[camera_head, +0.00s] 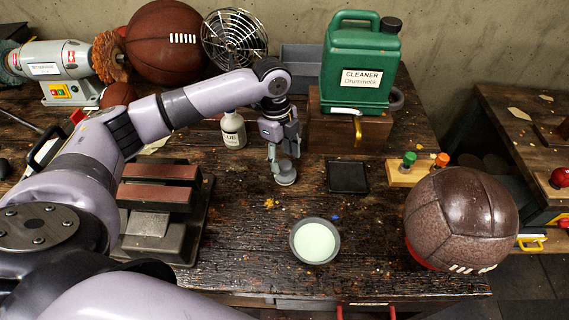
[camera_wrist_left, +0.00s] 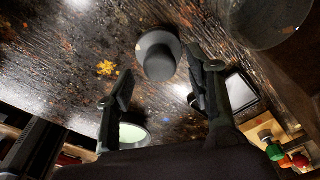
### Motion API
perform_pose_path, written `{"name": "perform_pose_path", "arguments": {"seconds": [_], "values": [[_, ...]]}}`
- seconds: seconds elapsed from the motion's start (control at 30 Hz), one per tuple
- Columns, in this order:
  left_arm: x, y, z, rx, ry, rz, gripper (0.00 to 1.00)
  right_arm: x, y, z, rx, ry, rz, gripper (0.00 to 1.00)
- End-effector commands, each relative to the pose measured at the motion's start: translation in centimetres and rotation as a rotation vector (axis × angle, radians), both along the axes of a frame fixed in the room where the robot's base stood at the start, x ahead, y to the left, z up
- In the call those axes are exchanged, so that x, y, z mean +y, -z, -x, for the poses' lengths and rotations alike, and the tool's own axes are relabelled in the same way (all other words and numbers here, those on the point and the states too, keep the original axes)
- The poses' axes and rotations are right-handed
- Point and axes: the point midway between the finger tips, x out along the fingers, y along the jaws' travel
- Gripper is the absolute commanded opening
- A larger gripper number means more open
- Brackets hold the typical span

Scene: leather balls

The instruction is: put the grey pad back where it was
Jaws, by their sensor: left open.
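The grey pad (camera_head: 286,177) is a small round disc with a thicker grip on top. It stands on the dark wooden table, directly below my left gripper (camera_head: 284,156). In the left wrist view the grey pad (camera_wrist_left: 158,56) lies just ahead of the gap between the two spread fingers (camera_wrist_left: 160,70). My left gripper is open and holds nothing. My right gripper is not in view.
A black square tray (camera_head: 348,177) lies right of the pad. A bowl of pale green liquid (camera_head: 315,241) stands nearer. A white bottle (camera_head: 233,130), a green cleaner can (camera_head: 360,65) on a wooden box and a brown leather ball (camera_head: 460,218) stand around.

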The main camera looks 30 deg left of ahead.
Motion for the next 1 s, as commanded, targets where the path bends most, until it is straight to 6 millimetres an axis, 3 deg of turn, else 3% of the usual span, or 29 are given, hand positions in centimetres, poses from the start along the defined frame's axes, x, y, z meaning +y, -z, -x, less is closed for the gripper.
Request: {"name": "perform_pose_path", "arguments": {"seconds": [0.2, 0.4, 0.6, 1.0], "values": [[0.6, -4.8, -0.2, -0.006, 0.0, 0.001, 0.49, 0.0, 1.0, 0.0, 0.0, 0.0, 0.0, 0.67], [1.0, -7.8, -0.2, -0.003, -0.001, 0.001, 0.49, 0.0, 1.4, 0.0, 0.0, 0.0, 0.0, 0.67], [1.1, -8.8, -0.1, 0.0, 0.0, 0.001, 0.49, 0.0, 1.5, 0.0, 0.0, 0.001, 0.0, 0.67], [1.1, -8.8, -0.1, 0.0, 0.0, 0.001, 0.49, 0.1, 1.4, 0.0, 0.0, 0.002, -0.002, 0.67]]}}
